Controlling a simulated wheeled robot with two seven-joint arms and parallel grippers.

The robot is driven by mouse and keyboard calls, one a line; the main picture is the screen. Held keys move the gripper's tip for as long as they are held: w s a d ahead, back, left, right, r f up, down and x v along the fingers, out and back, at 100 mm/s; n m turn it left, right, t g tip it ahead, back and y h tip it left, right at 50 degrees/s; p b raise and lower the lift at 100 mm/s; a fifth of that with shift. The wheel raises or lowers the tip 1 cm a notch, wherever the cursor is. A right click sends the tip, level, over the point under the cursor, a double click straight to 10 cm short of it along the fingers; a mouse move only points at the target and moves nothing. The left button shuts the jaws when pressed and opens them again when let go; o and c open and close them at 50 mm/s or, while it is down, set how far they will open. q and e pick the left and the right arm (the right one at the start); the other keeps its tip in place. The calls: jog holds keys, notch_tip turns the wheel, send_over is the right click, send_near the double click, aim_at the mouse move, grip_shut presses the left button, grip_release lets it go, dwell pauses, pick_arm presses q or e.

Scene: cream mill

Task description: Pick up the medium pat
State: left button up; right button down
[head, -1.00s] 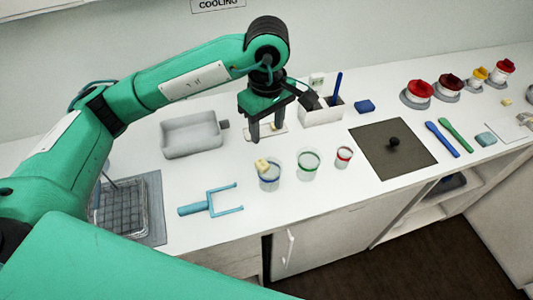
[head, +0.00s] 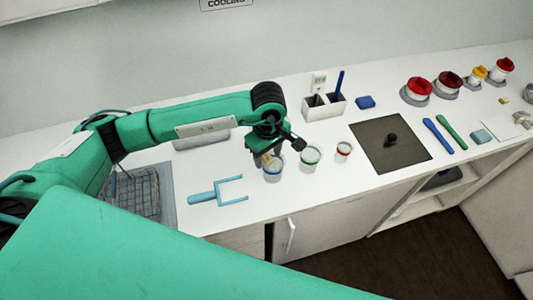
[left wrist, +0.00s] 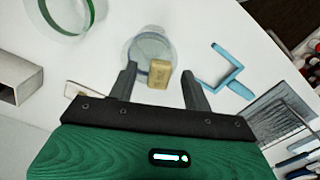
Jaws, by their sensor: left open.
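A pale yellow pat (left wrist: 159,73) shows between my left gripper's fingers in the left wrist view, at the rim of a clear cup (left wrist: 150,48). I cannot tell whether it rests on the rim or in the cup. In the head view the pat (head: 268,159) is partly hidden by my left gripper (head: 267,152), which is over the blue-rimmed cup (head: 274,174). My left gripper (left wrist: 160,72) is open, with a finger on each side of the pat and a gap at the right finger. Which pat is the medium one is not clear. My right gripper is not in view.
Green-rimmed (head: 310,158) and red-rimmed (head: 344,151) cups stand to the right. A blue fork-shaped tool (head: 215,192) lies in front on the left. A white holder (head: 325,105) stands behind. A dark mat (head: 385,152) lies farther right.

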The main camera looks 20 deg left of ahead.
pick_arm(q)
jog(key=shift+f, duration=0.25)
grip_shut()
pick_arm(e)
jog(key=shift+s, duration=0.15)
pick_arm(q)
jog(key=shift+r, duration=0.1)
